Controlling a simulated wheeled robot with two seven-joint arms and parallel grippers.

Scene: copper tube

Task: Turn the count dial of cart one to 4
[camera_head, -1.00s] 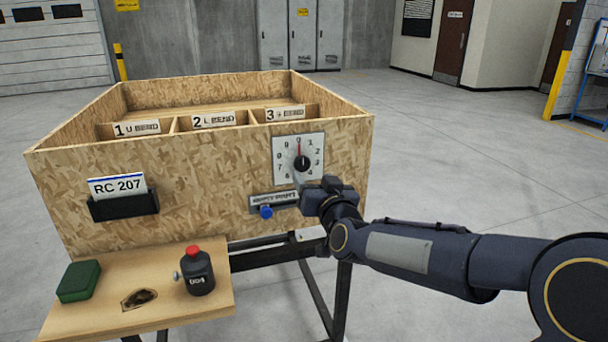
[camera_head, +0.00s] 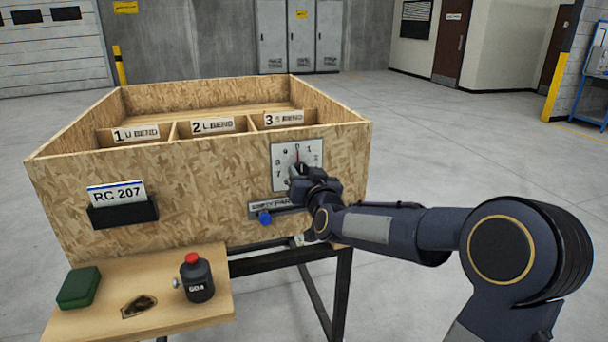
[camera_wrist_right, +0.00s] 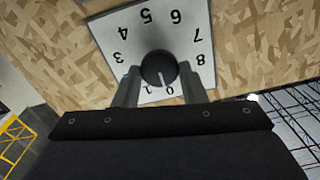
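The count dial is a white plate (camera_head: 283,180) with numerals around a black knob, on the front of the wooden cart (camera_head: 200,190). In the head view its red pointer points up, near the 0. The right wrist view shows the plate (camera_wrist_right: 110,40) upside down. There, the knob (camera_wrist_right: 158,68) has a white line pointing near the 0 and 1. My right gripper (camera_head: 300,174) is at the dial, covering its lower part in the head view. In the wrist view its two fingers (camera_wrist_right: 158,84) stand either side of the knob, apparently with small gaps. My left gripper is not in view.
A card holder (camera_head: 122,211) marked RC 207 is further left. A front shelf (camera_head: 190,318) carries a green box (camera_head: 78,288) and black bottle (camera_head: 198,279). Floor right of the cart is clear.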

